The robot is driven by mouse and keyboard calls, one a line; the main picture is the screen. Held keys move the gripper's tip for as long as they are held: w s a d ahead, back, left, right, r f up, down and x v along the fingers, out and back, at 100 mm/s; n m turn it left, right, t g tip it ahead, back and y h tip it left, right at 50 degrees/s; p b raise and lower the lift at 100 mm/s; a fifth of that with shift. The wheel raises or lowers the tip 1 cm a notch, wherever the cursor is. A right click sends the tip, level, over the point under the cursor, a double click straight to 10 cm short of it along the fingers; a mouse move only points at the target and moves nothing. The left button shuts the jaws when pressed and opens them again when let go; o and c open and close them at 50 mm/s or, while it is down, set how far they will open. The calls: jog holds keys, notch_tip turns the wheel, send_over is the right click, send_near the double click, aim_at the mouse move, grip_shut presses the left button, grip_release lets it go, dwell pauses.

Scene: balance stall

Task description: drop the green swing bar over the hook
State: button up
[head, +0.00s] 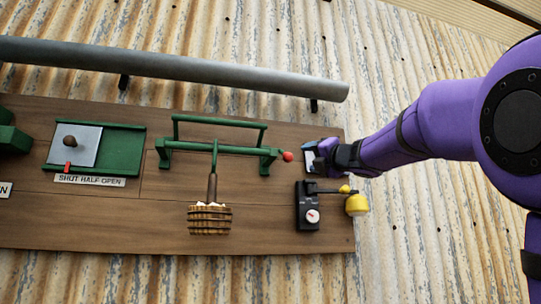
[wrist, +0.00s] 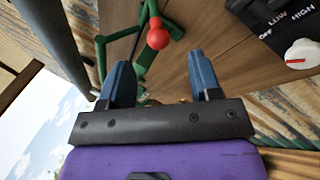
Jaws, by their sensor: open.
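The green swing bar assembly (head: 220,148) is mounted on the brown board in the head view. It has a long bar between two end brackets, a raised U-shaped bar above, and a red ball (head: 288,156) at its right end. A basket (head: 210,220) hangs on a stem below its middle. I cannot make out a separate hook. My gripper (head: 311,156) is open and empty, just right of the red ball. In the wrist view, the red ball (wrist: 157,38) appears beyond and between the blue fingertips of my gripper (wrist: 159,58), apart from them, with green bars (wrist: 122,34) behind.
A black dial box (head: 307,212) with a yellow weight (head: 357,205) sits below my gripper; its dial (wrist: 301,54) shows in the wrist view. A grey pipe (head: 180,66) runs above the board. A green slide panel (head: 95,148) is at left. Corrugated wall surrounds the board.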

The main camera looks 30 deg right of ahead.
aim_at(286, 156)
jog(key=shift+n+y, duration=0.6)
jog(key=shift+n, duration=0.1)
jog(key=x, duration=1.1)
jog(key=shift+w+a, duration=0.15)
jog(key=shift+a, duration=0.1)
grip_shut()
